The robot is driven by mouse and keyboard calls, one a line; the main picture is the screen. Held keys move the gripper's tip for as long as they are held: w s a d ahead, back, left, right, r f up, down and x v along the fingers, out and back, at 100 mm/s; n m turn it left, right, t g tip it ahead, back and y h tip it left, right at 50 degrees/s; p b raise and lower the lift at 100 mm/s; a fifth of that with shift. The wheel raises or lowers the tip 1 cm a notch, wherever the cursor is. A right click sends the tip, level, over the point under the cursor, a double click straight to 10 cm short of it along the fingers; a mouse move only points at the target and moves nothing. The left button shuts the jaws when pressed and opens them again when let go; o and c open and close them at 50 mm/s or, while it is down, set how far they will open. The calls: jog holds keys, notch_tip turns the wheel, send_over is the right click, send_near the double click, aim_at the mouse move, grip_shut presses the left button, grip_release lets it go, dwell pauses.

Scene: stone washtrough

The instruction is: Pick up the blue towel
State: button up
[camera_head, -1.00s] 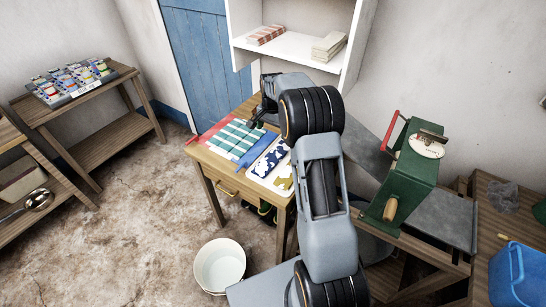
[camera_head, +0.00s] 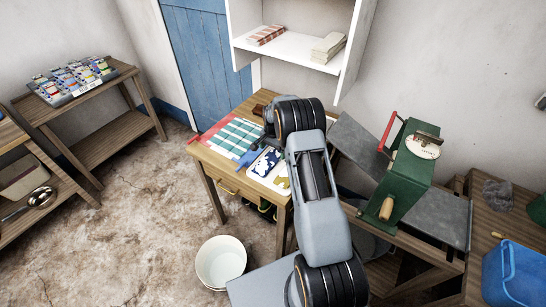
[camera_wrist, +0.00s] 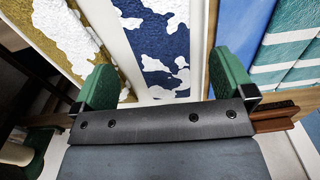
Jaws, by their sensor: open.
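A plain blue towel (camera_head: 246,159) lies flat on the small wooden table, between a teal-and-white striped cloth (camera_head: 228,137) and a navy-and-white patched cloth (camera_head: 266,163). My arm partly covers this area. In the wrist view the plain blue towel (camera_wrist: 243,22) is at the upper right, beyond the right finger. My gripper (camera_wrist: 165,84) is open, its green fingers wide apart and empty. The navy-and-white patched cloth (camera_wrist: 160,45) shows between and ahead of the fingers. A mustard-and-white patched cloth (camera_wrist: 62,35) is left of it. The height above the cloths cannot be told.
A green machine (camera_head: 402,170) with a red handle stands right of the table. A white bucket (camera_head: 221,263) is on the floor in front. A white shelf (camera_head: 290,45) hangs behind. A blue container (camera_head: 515,272) is at lower right. Floor at left is open.

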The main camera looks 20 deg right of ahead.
aim_at(273, 156)
notch_tip(273, 156, down, 3)
jog(key=shift+a+f+p, duration=0.1)
jog(key=shift+p, duration=0.35)
jog(key=shift+s+f, duration=0.15)
jog(key=shift+f, duration=0.1)
